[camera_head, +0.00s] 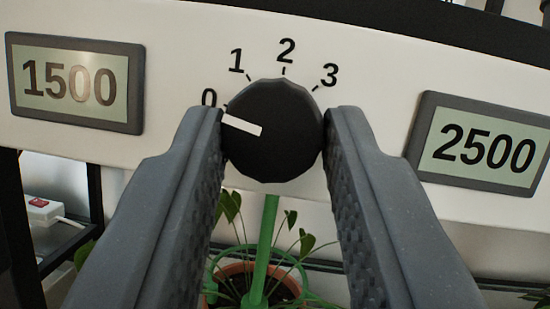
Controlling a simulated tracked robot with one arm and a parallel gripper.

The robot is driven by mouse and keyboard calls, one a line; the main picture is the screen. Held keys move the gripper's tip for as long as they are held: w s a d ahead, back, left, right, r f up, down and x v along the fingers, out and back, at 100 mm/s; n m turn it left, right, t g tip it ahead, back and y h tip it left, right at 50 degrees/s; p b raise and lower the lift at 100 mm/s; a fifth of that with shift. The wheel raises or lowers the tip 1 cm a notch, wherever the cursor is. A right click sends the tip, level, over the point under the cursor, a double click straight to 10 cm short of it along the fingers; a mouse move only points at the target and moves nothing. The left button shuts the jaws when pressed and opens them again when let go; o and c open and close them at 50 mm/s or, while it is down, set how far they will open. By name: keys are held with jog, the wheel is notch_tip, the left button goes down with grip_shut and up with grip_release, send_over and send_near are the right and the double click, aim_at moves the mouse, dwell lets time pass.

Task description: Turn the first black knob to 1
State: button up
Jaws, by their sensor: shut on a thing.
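A round black knob (278,145) sits on the white panel (180,50), in the middle of the view. Its white pointer line points left, at or just below the mark beside 0. The marks 0, 1, 2 and 3 run in an arc over the knob from left to right. My gripper (273,135) has one finger on each side of the knob and is shut on it. The fingers cover the knob's left and right edges and part of the 0.
A display reading 1500 (75,83) is left of the knob, and one reading 2500 (480,145) is right. Below the panel a potted plant (262,270) with a green stem stands between my fingers. A white power strip with a red switch (42,210) lies at lower left.

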jog(key=m+p, duration=0.1)
jog(key=m+h+p, duration=0.1)
jog(key=m+p, duration=0.1)
jog(key=m+h+p, duration=0.1)
jog(key=m, duration=0.1)
jog(key=shift+a+r, duration=0.2)
jog(key=shift+a, duration=0.1)
jog(key=m+h+p, duration=0.3)
jog(key=m+p, duration=0.1)
jog(key=shift+m, duration=0.4)
jog(key=shift+f+m+h+p, duration=0.1)
jog(key=shift+m+h+p, duration=0.25)
jog(key=shift+m, duration=0.15)
jog(key=shift+f, duration=0.1)
jog(key=o, duration=1)
jog(key=shift+s, duration=0.1)
jog(key=p+v, duration=0.2)
jog(key=v, duration=1.1)
jog(key=shift+s+a+f, duration=0.15)
jog(key=shift+s, duration=0.15)
